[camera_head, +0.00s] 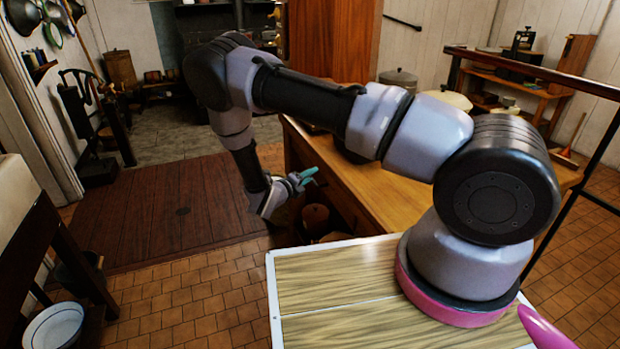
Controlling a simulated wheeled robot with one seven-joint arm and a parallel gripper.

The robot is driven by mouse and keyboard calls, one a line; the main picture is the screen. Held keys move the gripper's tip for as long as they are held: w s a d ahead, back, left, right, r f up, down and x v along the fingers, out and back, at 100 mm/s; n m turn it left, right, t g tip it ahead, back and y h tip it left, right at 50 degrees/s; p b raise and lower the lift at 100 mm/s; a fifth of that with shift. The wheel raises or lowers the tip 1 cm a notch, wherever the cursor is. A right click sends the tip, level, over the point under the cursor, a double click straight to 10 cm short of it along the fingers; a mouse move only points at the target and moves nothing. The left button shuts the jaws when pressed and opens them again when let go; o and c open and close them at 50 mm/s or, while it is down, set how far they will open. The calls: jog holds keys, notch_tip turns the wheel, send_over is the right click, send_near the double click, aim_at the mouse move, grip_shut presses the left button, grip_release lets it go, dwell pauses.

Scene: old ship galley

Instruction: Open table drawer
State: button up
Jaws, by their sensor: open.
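The wooden table (395,205) stands right of centre, its top partly hidden behind my arm. Its left side is in shadow, and the drawer front cannot be made out clearly there. My gripper (309,176), with teal fingers, is beside that left side, below the level of the table top. Its fingers point right, towards the table. It is open, and nothing shows between the fingers. Whether it touches the table cannot be told.
A wooden bucket (316,217) stands low beneath the table. A dark sink stand (45,235) is at the left, with a white basin (55,326) on the floor. A tall wooden cabinet (335,40) rises behind. The floor (190,300) left of the table is clear.

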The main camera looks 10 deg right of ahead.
notch_tip(320, 180, down, 6)
jog(key=a+n+t+y, duration=0.2)
jog(key=a+n, duration=0.1)
jog(key=n, duration=0.3)
jog(key=x, duration=1.1)
jog(key=shift+w, duration=0.25)
grip_shut()
dwell(0.4)
